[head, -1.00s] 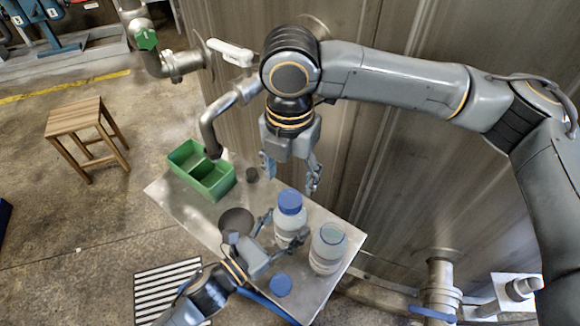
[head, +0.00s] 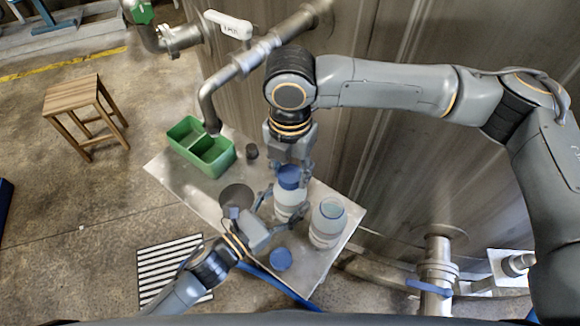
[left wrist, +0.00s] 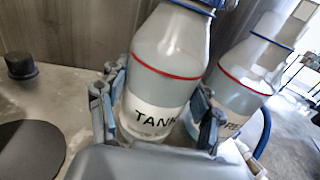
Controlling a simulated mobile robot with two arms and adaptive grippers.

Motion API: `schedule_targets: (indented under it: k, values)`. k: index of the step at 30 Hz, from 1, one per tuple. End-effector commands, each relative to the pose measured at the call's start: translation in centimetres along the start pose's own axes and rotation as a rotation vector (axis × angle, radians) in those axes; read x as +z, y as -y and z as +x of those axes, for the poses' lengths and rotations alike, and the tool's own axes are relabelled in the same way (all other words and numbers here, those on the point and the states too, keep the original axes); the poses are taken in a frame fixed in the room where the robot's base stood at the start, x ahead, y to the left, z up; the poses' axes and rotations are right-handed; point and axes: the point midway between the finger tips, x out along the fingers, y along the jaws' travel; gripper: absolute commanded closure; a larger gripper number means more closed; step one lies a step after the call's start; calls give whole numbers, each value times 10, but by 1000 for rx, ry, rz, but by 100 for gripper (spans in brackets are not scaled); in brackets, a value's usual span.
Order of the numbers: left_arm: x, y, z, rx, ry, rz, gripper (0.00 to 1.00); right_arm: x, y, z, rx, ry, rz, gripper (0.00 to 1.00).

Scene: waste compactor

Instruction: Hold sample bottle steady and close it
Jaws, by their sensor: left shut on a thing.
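A clear sample bottle (head: 289,205) with a blue cap (head: 289,178) on top stands on the metal table (head: 168,183). In the left wrist view the bottle (left wrist: 168,70) has a red ring and a "TANK" label. My left gripper (head: 277,208) is shut around its body; its fingers (left wrist: 158,110) lie on both sides. My right gripper (head: 292,176) points down from above, with its fingers around the blue cap. Whether they press on the cap is hidden. How tightly the cap sits on the neck cannot be seen.
A second bottle (head: 328,224) with a red ring stands close to the right. A loose blue cap (head: 280,259) lies in front. A green divided bin (head: 213,155), a small black cap (head: 251,151) and a dark disc (head: 237,196) are to the left. A pipe (head: 210,110) hangs behind.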

Motion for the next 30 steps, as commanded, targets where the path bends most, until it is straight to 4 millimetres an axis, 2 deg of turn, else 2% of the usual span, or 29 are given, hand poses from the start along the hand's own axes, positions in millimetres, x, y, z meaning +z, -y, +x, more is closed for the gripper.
schedule_targets:
  k: [1,3,8,11,30]
  values:
    - [0,0,0,0,0,1,100,0,0,0,0,0,0,83]
    - [0,0,0,0,0,1,100,0,0,0,0,0,0,95]
    - [0,0,0,0,0,1,100,0,0,0,1,-1,36,95]
    - [0,0,0,0,0,1,100,0,0,1,0,-1,163,95]
    - [0,0,0,-1,0,2,100,-1,0,2,-1,-3,1558,95]
